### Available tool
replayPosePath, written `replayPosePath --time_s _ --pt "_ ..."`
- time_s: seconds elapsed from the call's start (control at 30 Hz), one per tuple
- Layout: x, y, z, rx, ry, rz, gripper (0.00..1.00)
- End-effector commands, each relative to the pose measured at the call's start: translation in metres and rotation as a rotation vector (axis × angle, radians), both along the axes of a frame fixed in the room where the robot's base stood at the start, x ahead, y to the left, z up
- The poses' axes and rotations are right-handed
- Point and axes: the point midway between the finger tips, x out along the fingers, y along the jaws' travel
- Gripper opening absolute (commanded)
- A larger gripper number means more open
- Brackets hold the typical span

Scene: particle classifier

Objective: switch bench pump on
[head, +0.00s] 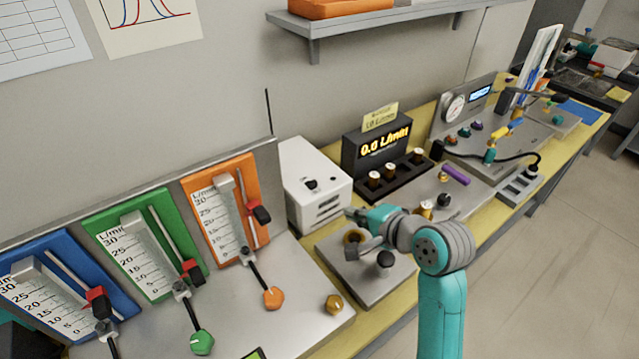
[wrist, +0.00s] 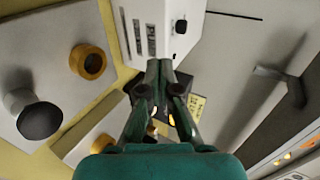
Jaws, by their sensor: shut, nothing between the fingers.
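The bench pump is a white box (head: 318,190) standing on the bench against the wall, left of the flow display. A small black switch (head: 311,184) sits on its top; I cannot tell its position. In the wrist view the white box (wrist: 158,25) fills the top middle, with dark lettering and slots on one face and a small dark switch (wrist: 181,27) on another. My gripper (head: 353,212) is shut and empty, beside the box's lower right front corner in the head view. In the wrist view the gripper fingertips (wrist: 160,70) overlap the box's lower edge; contact cannot be told.
The display (head: 384,140) reads 0.0 L/min. A metal plate (head: 345,278) with a brass ring and a black knob (head: 385,259) lies below my gripper. Blue, green and orange flow meters (head: 212,215) stand at left. A shelf (head: 345,22) hangs above.

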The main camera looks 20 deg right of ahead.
Motion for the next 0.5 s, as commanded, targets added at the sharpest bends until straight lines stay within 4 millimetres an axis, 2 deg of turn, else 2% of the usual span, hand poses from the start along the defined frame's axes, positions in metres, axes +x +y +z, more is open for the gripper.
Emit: replayPosePath --time_s 0.17,0.5 --pt "0.0057 -0.0024 0.0128 0.021 0.014 0.0 0.0" --pt "0.0059 -0.0026 0.0138 0.023 0.018 0.0 0.0"
